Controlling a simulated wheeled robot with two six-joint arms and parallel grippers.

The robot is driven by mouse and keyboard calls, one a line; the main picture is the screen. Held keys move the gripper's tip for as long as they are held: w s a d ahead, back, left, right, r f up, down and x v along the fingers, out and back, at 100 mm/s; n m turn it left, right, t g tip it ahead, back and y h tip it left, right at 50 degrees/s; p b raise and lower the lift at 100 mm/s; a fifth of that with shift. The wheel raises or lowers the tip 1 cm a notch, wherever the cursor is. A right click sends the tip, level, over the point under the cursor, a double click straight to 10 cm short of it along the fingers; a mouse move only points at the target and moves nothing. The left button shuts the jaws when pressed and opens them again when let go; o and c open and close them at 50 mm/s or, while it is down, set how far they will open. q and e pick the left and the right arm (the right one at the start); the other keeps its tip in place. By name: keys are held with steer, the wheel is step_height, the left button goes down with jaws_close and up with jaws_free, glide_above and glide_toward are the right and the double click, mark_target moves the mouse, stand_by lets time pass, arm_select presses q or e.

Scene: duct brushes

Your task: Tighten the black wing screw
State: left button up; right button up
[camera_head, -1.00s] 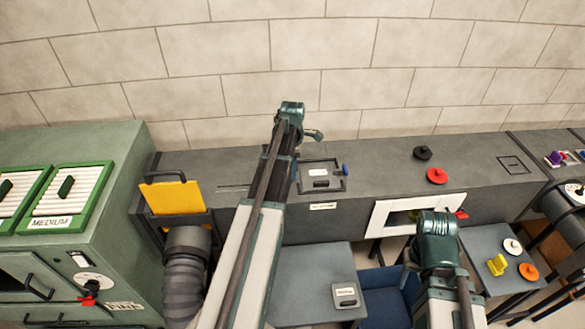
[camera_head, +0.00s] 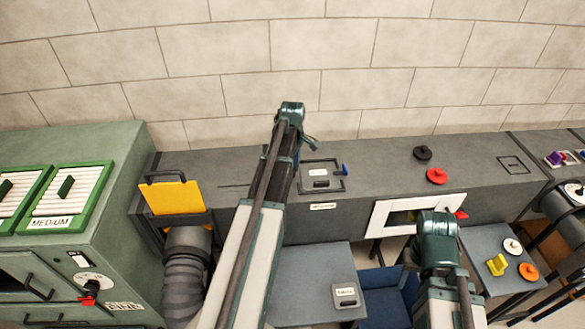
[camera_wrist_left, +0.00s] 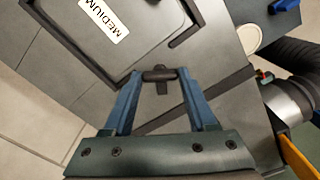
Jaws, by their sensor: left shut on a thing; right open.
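The black wing screw (camera_wrist_left: 162,86) stands at the edge of the frame around a grey hatch cover labelled MEDIUM (camera_wrist_left: 120,30) in the left wrist view. My left gripper (camera_wrist_left: 160,73) has its blue fingers on either side of the screw's wings and is shut on them. In the head view the left arm hides the screw; the hatch (camera_head: 320,176) shows just right of that arm. My right gripper (camera_head: 437,222) is open over the front of the duct, apart from the screw; its fingertips are hard to make out.
A blue knob (camera_head: 345,170) sits at the hatch's right side. Black (camera_head: 422,153) and red (camera_head: 437,176) knobs stand on the duct top. A yellow panel (camera_head: 175,197) with a flexible hose (camera_head: 186,275) below is at left. The duct top between hatch and black knob is clear.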

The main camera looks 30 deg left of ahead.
arm_select(q)
steer(key=m, duration=1.4)
steer(key=shift+m, duration=0.4)
steer(key=m, duration=0.3)
steer(key=shift+m, duration=0.3)
steer(key=m, duration=0.3)
steer(key=shift+m, duration=0.3)
steer(key=m, duration=0.6)
steer(key=shift+m, duration=0.4)
